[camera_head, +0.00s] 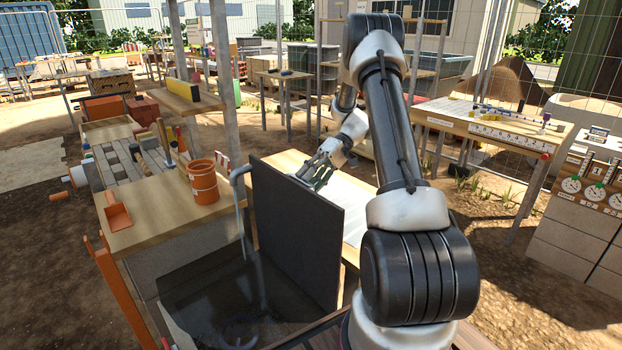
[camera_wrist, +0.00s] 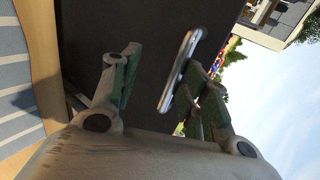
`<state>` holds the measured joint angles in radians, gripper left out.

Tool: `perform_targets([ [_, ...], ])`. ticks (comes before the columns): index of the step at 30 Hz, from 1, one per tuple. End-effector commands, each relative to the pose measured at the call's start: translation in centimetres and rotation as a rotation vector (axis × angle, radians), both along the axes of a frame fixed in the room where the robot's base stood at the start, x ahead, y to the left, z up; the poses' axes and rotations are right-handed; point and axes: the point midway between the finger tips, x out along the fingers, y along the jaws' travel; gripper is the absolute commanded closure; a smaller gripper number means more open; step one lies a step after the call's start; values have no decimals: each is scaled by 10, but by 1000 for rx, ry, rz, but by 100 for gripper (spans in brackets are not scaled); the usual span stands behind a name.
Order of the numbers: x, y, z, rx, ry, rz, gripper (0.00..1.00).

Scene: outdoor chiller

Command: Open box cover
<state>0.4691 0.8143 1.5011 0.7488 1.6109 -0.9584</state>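The dark grey box cover (camera_head: 297,235) stands upright, swung up from the open box (camera_head: 190,290). Its dark panel fills the middle of the wrist view (camera_wrist: 140,25). A silver bar handle (camera_wrist: 180,70) sits on the cover. My gripper (camera_head: 320,172) is at the upper right of the cover, on the side away from the opening. In the wrist view my gripper (camera_wrist: 160,65) has its green-padded fingers apart. The handle lies between them, close to the right finger; I cannot tell whether they touch.
A grey curved pipe (camera_head: 240,195) rises beside the cover's left edge. A wooden table (camera_head: 480,122) stands at right.

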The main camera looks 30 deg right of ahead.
Motion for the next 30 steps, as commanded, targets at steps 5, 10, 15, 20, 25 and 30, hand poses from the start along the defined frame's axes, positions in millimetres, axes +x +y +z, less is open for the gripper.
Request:
perform_targets([
  [5, -2, -9, -13, -10, 12, 1, 95],
  [10, -2, -11, -14, -11, 12, 2, 94],
  [15, -2, -11, -14, -10, 11, 3, 94],
  [20, -2, -11, -14, -10, 11, 3, 94],
  [25, -2, -11, -14, -10, 12, 3, 57],
  [30, -1, -11, -13, -10, 11, 3, 59],
])
